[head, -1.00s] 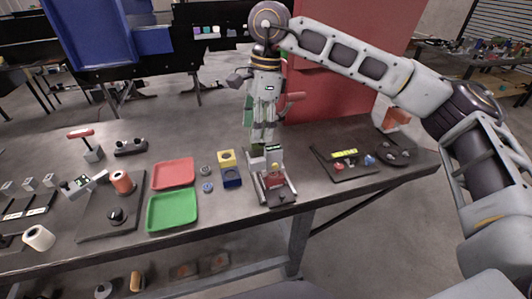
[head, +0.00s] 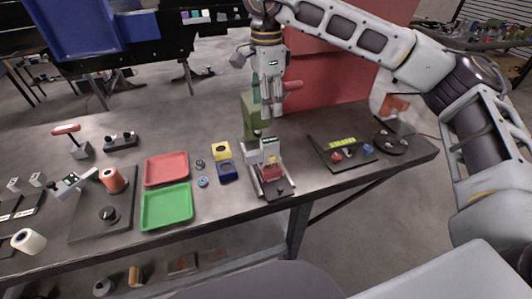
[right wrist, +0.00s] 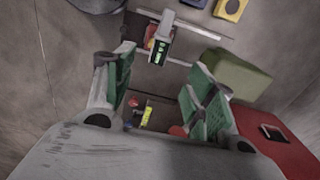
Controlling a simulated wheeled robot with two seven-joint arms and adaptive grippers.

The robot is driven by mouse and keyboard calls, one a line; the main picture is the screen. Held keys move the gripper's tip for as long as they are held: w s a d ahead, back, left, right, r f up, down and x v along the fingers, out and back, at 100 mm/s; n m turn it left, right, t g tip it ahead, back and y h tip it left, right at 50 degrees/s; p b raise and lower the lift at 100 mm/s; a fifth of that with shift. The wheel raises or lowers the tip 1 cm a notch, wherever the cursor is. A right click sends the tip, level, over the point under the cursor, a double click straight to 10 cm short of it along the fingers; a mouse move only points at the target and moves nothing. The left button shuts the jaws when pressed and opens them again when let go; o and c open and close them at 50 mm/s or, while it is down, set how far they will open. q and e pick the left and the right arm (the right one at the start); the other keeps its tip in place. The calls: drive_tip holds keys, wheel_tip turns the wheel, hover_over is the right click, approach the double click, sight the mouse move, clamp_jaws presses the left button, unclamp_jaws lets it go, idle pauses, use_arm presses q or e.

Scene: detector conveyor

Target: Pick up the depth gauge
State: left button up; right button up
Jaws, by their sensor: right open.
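The depth gauge, a grey body with a small lit green display, stands at a small dark fixture with a red block in the head view (head: 270,150). It also shows at the top of the right wrist view (right wrist: 160,45). My right gripper (head: 271,112) is open and empty, above and behind the gauge. Its two green-padded fingers show apart in the right wrist view (right wrist: 158,97), and the gauge lies beyond them, not between them. My left gripper is not in view.
A green block (head: 250,108) stands behind the gauge, close to my right gripper. Yellow and blue blocks (head: 227,171), a red tray (head: 166,168) and a green tray (head: 166,207) lie left. A dark board with small parts (head: 342,150) lies right. The table's front edge is near.

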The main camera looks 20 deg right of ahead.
hover_over(266, 141)
wheel_tip(266, 141, down, 6)
drive_tip(key=shift+f+p, duration=0.25)
drive_tip(key=shift+p, duration=0.05)
drive_tip(key=shift+f, duration=0.45)
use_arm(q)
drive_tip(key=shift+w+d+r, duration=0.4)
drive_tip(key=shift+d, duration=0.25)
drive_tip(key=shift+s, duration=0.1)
use_arm(e)
drive_tip(key=shift+f, duration=0.15)
drive_tip(key=shift+w+f+p, duration=0.1)
drive_tip(key=shift+f+p, duration=0.6)
drive_tip(key=shift+f, duration=1.8)
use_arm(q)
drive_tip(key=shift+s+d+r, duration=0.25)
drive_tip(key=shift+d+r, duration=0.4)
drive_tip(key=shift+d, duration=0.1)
